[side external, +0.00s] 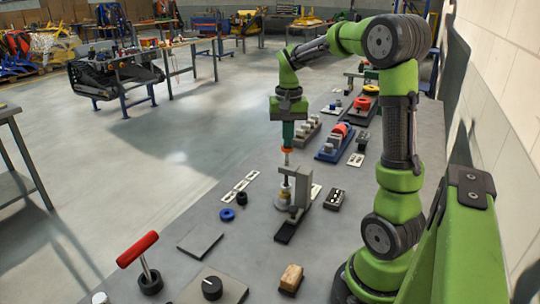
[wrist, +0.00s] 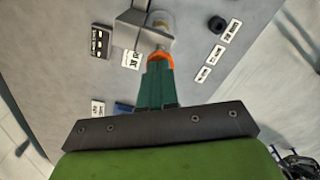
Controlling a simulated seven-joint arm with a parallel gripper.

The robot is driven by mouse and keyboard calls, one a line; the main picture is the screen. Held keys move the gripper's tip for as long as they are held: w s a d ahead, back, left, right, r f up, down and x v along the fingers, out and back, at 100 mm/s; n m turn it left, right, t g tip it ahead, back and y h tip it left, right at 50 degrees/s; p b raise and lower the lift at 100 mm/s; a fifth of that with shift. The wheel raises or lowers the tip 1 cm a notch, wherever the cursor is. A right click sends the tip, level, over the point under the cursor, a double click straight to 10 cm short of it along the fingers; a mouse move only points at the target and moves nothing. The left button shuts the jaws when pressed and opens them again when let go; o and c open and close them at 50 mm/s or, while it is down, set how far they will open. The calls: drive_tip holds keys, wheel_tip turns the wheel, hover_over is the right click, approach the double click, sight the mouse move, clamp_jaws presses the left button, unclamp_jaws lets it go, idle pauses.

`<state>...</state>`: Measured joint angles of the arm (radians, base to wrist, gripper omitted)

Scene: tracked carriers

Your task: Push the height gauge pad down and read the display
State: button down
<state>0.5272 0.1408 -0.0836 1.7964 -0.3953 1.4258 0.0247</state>
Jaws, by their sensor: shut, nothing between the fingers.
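The height gauge (side external: 300,187) is a grey bracket on a dark base, with a pale round pad (side external: 284,191) on a stem at its left side. In the wrist view the gauge's grey body (wrist: 138,27) is at the top, beside the pale pad (wrist: 162,20). My gripper (side external: 287,150), with teal fingers and an orange tip, is shut and empty, pointing down over the pad. It also shows in the wrist view (wrist: 159,56).
A dark block with white marks (side external: 334,199) stands right of the gauge. A blue ring (side external: 227,214) and black knob (side external: 242,198) are to its left. A red-handled lever (side external: 138,249), dial plate (side external: 213,289) and wooden block (side external: 291,278) stand nearer.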

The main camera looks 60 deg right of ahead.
drive_tip(key=shift+f, duration=0.95)
idle(1.4)
drive_tip(key=shift+r, duration=4.05)
drive_tip(key=shift+w+d, duration=0.1)
drive_tip(key=shift+a+f+n+t, duration=0.4)
drive_tip(key=shift+a+f, duration=0.4)
drive_tip(key=shift+f, duration=0.1)
drive_tip(key=s+a+n+t+y, duration=0.1)
drive_tip(key=s+a+n+t, duration=0.2)
drive_tip(key=a, duration=0.8)
drive_tip(key=s+a+n+t+y, duration=0.1)
drive_tip(key=s+a+n+t, duration=0.2)
drive_tip(key=a, duration=0.9)
drive_tip(key=shift+s+f+n, duration=0.15)
drive_tip(key=shift+s+n, duration=0.45)
